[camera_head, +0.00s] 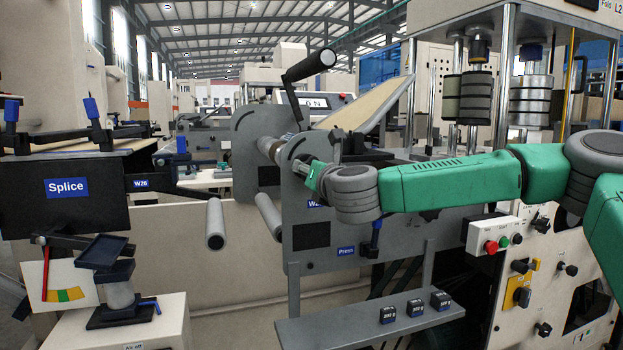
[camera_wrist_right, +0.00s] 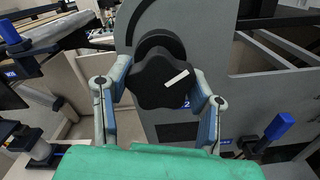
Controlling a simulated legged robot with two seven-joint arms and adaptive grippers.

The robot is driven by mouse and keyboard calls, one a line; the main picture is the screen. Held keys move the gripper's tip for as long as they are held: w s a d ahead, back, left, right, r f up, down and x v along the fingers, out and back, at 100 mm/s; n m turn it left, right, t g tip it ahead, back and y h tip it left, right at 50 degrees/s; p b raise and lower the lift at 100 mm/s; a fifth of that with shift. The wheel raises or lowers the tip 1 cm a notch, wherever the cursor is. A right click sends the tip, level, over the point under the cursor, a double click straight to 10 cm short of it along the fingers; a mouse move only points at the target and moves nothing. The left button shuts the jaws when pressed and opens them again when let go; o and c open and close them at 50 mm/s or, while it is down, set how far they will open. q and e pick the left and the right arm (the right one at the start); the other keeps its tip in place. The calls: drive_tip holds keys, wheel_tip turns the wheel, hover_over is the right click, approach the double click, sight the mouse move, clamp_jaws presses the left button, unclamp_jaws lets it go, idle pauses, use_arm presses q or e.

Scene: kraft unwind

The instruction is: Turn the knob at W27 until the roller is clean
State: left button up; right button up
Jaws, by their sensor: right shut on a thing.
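In the right wrist view a black lobed knob (camera_wrist_right: 160,80) with a white mark stands out from a grey side plate (camera_wrist_right: 215,50). My right gripper (camera_wrist_right: 160,88) is shut on this knob, with one finger against each side. In the head view my green right arm reaches in from the right, and my right gripper (camera_head: 312,170) is at the grey side plate (camera_head: 335,205) and hides the knob. The W27 label is mostly covered there. A roller (camera_head: 270,148) shows in part between the two side plates; its surface is too small to judge. My left gripper is not in view.
A crank handle (camera_head: 308,66) rises above the plates. A blue-handled lever (camera_head: 375,238) hangs below my right arm, also in the right wrist view (camera_wrist_right: 278,127). A shelf (camera_head: 370,322) with several small black blocks is below. The Splice table (camera_head: 70,200) stands left.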

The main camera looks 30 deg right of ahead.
drive_tip(key=shift+f+m+b, duration=0.2)
drive_tip(key=shift+m+b, duration=0.7)
drive_tip(key=shift+b, duration=0.25)
drive_tip(key=shift+f+m+b, duration=0.15)
drive_tip(key=shift+m+b, duration=0.75)
drive_tip(key=shift+b, duration=0.25)
drive_tip(key=o, duration=1.2)
drive_tip(key=shift+d, duration=0.1)
drive_tip(key=shift+r, duration=0.1)
drive_tip(key=shift+s+r, duration=0.1)
drive_tip(key=b+v, duration=0.2)
drive_tip(key=v, duration=0.5)
drive_tip(key=shift+r, duration=0.1)
